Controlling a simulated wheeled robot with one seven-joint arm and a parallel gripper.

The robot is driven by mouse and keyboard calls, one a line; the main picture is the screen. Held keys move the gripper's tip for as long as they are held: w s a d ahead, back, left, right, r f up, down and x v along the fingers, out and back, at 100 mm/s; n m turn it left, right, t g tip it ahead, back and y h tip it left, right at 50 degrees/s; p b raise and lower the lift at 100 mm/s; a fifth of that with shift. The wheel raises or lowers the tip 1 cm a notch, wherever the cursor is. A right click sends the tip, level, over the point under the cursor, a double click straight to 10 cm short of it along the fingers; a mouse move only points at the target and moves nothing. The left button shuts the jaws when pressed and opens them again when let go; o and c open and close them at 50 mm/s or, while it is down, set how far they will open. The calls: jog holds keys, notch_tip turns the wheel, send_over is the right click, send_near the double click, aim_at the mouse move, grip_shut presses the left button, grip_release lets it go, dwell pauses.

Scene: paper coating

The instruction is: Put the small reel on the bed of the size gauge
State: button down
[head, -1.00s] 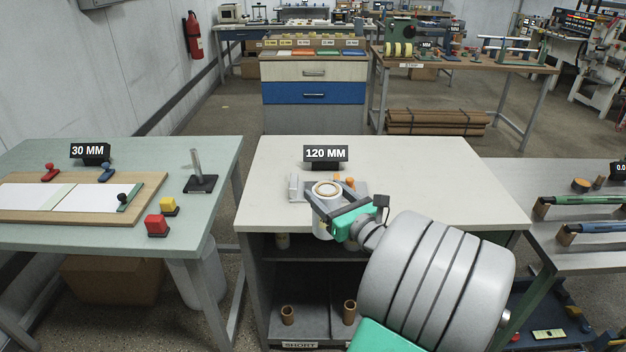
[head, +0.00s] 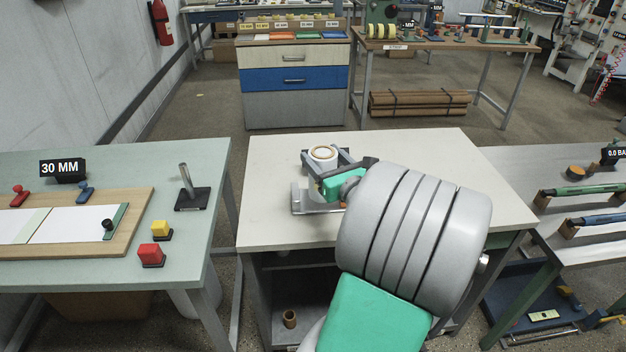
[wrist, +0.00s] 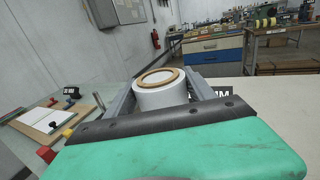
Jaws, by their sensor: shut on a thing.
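The small reel (head: 323,153) is a white roll with a brown core ring on top. My gripper (head: 325,166) is shut on it, one finger on each side, and holds it upright. The reel also shows between the fingers in the wrist view (wrist: 162,96). The size gauge (head: 299,201) is a grey metal piece on the pale table. The reel appears above or beyond it in the head view; I cannot tell its exact height. My gripper and arm hide much of the gauge, including most of its bed.
The pale table (head: 270,225) is clear to the left of the gauge. A sign shows partly behind my gripper in the wrist view (wrist: 223,91). A green table (head: 110,275) stands left, with red and yellow blocks and a post (head: 187,180). A brown core (head: 290,318) stands on the shelf below.

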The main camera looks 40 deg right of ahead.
jog(key=w+d+f, duration=0.5)
jog(key=w+f, duration=0.4)
jog(key=f, duration=0.2)
jog(key=shift+w+d+f+b, duration=0.15)
jog(key=shift+d+f+b, duration=0.15)
jog(key=shift+f, duration=0.2)
jog(key=shift+c, duration=1.6)
grip_release()
